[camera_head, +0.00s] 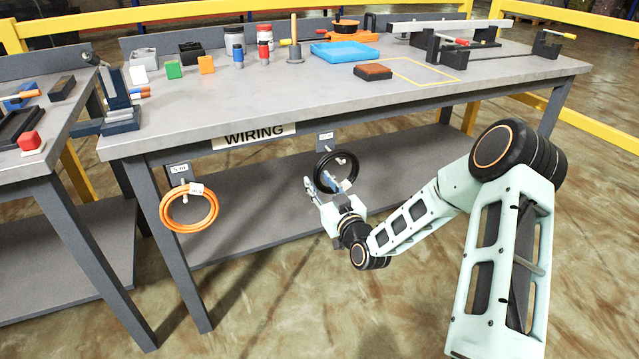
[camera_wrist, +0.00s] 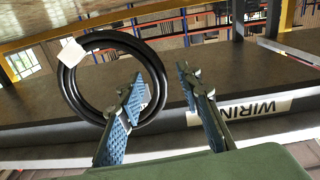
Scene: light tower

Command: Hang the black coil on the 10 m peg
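The black coil (camera_head: 349,179) is a ring below the front edge of the bench, under a small label plate (camera_head: 325,140) whose text is too small to read. A pale piece shows at the coil's upper right; I cannot tell whether it is a peg or a tag. In the wrist view the coil (camera_wrist: 66,88) carries a white tag. My gripper (camera_head: 318,183) is at the coil's lower left, its fingers apart. In the wrist view my gripper (camera_wrist: 160,78) has one finger overlapping the ring's opening and the other outside its rim. Contact is unclear.
An orange coil (camera_head: 163,211) hangs at the left under a "5 m" plate (camera_head: 180,171). The "WIRING" sign (camera_head: 254,137) is between the plates. The bench's lower shelf (camera_head: 270,205) lies behind the coils. Tools and a blue tray (camera_head: 345,53) are on top.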

